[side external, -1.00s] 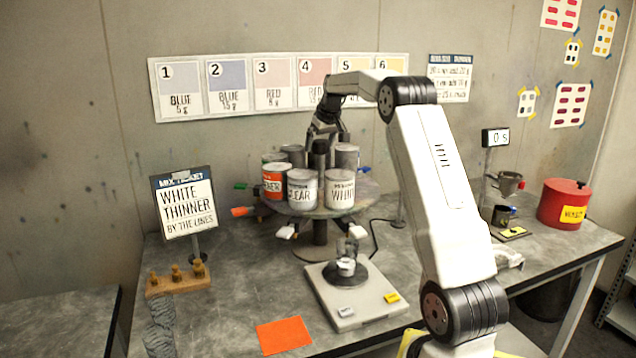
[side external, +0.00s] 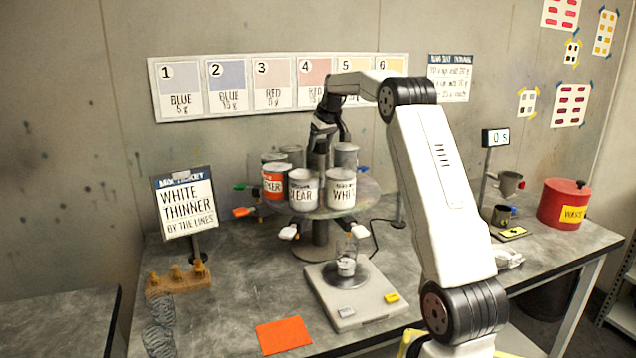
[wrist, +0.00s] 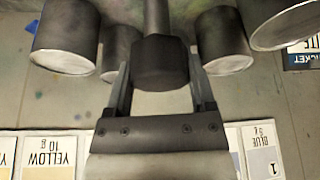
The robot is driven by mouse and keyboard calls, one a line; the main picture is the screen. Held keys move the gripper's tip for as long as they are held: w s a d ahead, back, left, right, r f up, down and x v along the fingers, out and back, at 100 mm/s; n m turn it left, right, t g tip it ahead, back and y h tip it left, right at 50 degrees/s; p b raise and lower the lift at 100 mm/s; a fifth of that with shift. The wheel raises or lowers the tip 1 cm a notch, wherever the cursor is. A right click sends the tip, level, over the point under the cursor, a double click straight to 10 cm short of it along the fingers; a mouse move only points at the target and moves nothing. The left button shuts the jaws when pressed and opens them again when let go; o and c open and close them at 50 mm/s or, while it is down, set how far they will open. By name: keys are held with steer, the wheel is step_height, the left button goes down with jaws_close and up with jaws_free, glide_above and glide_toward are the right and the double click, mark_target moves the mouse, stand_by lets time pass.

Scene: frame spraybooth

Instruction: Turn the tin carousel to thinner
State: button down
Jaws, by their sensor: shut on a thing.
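The tin carousel is a round turntable (side external: 322,212) on a dark stand, carrying several grey tins. The orange-labelled thinner tin (side external: 275,182) stands at its left front, partly lettered "NER". The clear tin (side external: 303,191) is at the front and the white tin (side external: 340,190) at the right front, nearest the scale. My gripper (wrist: 160,78) is shut on the dark centre knob (wrist: 162,62) of the carousel, with a finger on each side. In the side view my gripper (side external: 320,146) is above the middle of the tins; the rear tins are partly hidden.
A scale (side external: 350,305) with a small glass cup (side external: 346,262) stands in front of the carousel. A mix ticket (side external: 186,205) reads white, thinner. A wooden peg block (side external: 177,283) is left; a red waste can (side external: 564,203) is right. Spouts stick out around the turntable.

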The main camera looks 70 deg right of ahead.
steer(key=shift+n, duration=0.4)
steer(key=n+y, duration=0.1)
steer(key=n, duration=0.2)
steer(key=n+y, duration=0.1)
steer(key=n, duration=0.2)
steer(key=shift+t+y, duration=0.3)
steer(key=n+y, duration=0.1)
steer(key=n, duration=0.2)
steer(key=shift+n, duration=0.3)
steer(key=shift+n+g+y, duration=0.5)
steer(key=shift+n+y, duration=0.2)
steer(key=shift+n, duration=0.8)
steer(key=shift+r+n, duration=0.1)
steer(key=shift+n, duration=0.3)
jaws_free()
steer(key=shift+m, duration=0.7)
